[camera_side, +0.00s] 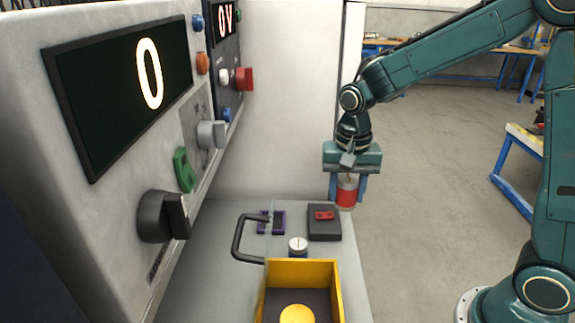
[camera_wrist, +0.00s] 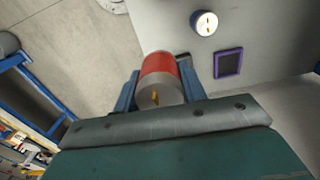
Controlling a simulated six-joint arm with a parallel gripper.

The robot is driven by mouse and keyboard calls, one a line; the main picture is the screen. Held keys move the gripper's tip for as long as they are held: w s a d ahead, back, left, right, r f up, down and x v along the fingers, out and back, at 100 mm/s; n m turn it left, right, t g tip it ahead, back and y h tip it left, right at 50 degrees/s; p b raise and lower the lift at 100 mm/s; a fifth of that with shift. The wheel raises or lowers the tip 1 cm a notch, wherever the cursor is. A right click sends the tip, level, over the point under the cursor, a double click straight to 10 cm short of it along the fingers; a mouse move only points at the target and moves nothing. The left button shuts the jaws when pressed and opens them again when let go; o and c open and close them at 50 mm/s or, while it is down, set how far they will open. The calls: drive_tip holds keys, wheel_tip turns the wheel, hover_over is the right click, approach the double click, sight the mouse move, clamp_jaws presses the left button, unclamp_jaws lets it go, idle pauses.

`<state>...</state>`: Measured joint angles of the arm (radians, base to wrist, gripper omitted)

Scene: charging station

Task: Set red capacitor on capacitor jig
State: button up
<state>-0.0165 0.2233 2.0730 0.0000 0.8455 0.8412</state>
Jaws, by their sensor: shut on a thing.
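The red capacitor (camera_side: 346,194) is a red cylinder with a silver-grey end. It hangs roughly upright between the blue fingers of my gripper (camera_side: 347,188), above and right of the bench edge. In the wrist view the capacitor (camera_wrist: 160,70) sits between the two fingers, with a small brass terminal on its near end. My gripper is shut on it. A purple-framed dark square (camera_side: 271,222) lies on the bench, left of the gripper, and also shows in the wrist view (camera_wrist: 228,64). It may be the capacitor jig; I cannot tell for sure.
A black box with a red piece on top (camera_side: 324,222) is below the gripper. A white-topped round part (camera_side: 298,245) stands behind a yellow bin (camera_side: 338,290). A black handle (camera_side: 238,240) and the panel knobs (camera_side: 165,215) rise at the left.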

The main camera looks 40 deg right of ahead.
drive_tip(key=shift+w+d+f+n, duration=0.1)
drive_tip(key=shift+w+f+n, duration=0.6)
drive_tip(key=shift+f+n, duration=1.15)
drive_tip(key=shift+w+d+f+n, duration=0.1)
drive_tip(key=shift+w+f+n, duration=0.55)
drive_tip(key=shift+f+n, duration=1.15)
drive_tip(key=shift+w+d+f+n, duration=0.1)
drive_tip(key=shift+w+f+n, duration=0.8)
drive_tip(key=shift+f, duration=1.7)
drive_tip(key=shift+s, duration=0.2)
drive_tip(key=shift+r, duration=0.1)
drive_tip(key=s+r+m, duration=0.1)
drive_tip(key=r+m, duration=0.2)
drive_tip(key=r, duration=0.1)
drive_tip(key=s+r+m, duration=0.1)
drive_tip(key=r+m, duration=0.2)
drive_tip(key=r, duration=0.1)
drive_tip(key=s+r+m, duration=0.2)
drive_tip(key=r+m, duration=0.1)
drive_tip(key=r, duration=0.1)
drive_tip(key=shift+a+r, duration=0.2)
drive_tip(key=shift+a, duration=0.1)
drive_tip(key=shift+s+r+m, duration=0.5)
drive_tip(key=shift+r+m, duration=0.25)
drive_tip(key=shift+r, duration=0.05)
wheel_tip(320, 180, down, 15)
drive_tip(key=shift+f, duration=0.15)
drive_tip(key=shift+f, duration=0.1)
